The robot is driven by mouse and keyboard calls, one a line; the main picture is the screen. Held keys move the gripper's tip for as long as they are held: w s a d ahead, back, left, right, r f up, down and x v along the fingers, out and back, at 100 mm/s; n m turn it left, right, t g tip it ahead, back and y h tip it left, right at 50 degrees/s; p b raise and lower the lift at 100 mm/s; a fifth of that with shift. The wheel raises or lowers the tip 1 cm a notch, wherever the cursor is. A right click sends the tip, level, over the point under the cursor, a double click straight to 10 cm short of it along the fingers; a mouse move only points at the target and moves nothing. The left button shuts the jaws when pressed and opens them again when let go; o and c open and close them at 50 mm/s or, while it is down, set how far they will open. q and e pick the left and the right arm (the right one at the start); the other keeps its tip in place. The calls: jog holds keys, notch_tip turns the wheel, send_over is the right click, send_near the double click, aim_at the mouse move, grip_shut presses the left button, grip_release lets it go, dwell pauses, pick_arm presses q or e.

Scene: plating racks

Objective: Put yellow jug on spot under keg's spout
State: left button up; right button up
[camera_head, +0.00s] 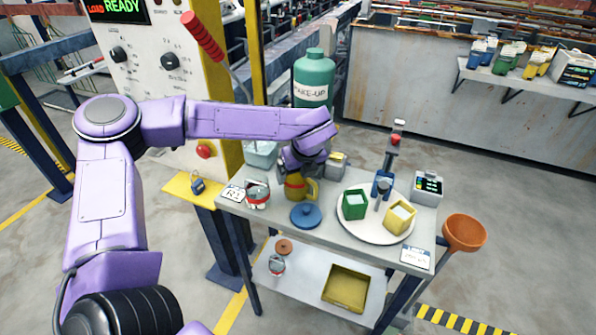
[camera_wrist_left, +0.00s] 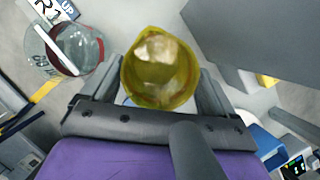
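The yellow jug (camera_head: 295,193) stands on the grey cart top, its handle toward the right. In the left wrist view I look down into the open jug (camera_wrist_left: 160,75), with something pale inside. My left gripper (camera_head: 300,172) reaches down over the jug from above. Its fingers (camera_wrist_left: 164,88) lie on either side of the jug, close to its wall; I cannot tell whether they press on it. The green keg (camera_head: 314,75) labelled MAKE-UP stands behind the cart. Its spout and the spot under it are hidden behind my arm. My right gripper is not in view.
A blue lid (camera_head: 305,215) lies in front of the jug, and a glass container (camera_head: 257,195) stands left of it. A white round tray (camera_head: 372,228) holds a green and a yellow container. An orange funnel (camera_head: 464,233) is at the cart's right. A lower shelf (camera_head: 310,285) lies below.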

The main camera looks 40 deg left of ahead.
pick_arm(q)
jog(key=shift+o, duration=0.4)
jog(key=shift+r, duration=0.15)
jog(key=shift+r, duration=0.3)
jog(key=b+v, duration=0.2)
jog(key=v, duration=0.9)
jog(key=shift+r, duration=0.3)
